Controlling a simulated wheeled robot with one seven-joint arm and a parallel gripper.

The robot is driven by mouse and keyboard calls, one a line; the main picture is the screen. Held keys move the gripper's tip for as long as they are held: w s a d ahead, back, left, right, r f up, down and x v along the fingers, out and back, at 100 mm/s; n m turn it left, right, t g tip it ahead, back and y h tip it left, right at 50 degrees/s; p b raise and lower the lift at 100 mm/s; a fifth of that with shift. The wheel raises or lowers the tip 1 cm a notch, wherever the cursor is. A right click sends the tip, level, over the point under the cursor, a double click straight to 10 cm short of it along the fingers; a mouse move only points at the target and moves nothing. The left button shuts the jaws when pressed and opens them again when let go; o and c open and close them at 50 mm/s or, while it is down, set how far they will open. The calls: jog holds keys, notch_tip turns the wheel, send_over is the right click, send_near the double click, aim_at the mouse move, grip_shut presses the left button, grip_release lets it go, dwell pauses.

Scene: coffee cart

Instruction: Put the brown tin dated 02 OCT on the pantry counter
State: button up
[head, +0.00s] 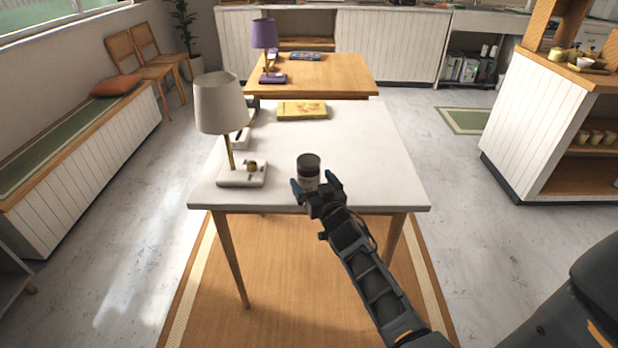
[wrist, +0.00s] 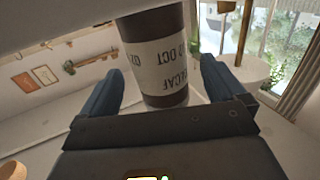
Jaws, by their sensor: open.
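The brown tin (head: 308,168) stands upright near the front edge of the white table (head: 370,150). In the wrist view the tin (wrist: 160,60) appears upside down, with a pale label reading DECAF and 02 OCT. My gripper (head: 317,187) is at the front of the table, right at the tin. Its two blue fingers are open, one on each side of the tin in the wrist view (wrist: 160,92), with visible gaps between fingers and tin. The tin's lower part is partly hidden by my gripper in the head view. Which far surface is the pantry counter I cannot tell.
A lamp with a cream shade (head: 219,103) stands left of the tin on the white table. A yellow box (head: 302,110) lies at the table's back. A wooden table (head: 335,75) with a purple lamp (head: 265,35) is behind. A shelved counter (head: 530,120) stands at right, past clear floor.

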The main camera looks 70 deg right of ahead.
jog(key=x, duration=0.2)
jog(key=f+b+x, duration=0.1)
jog(key=x, duration=0.1)
jog(key=shift+w+d, duration=0.15)
jog(key=shift+d, duration=0.05)
jog(key=shift+w+d+r, duration=0.1)
jog(key=shift+w+d, duration=0.15)
jog(key=c, duration=1.4)
jog(key=shift+r, duration=0.1)
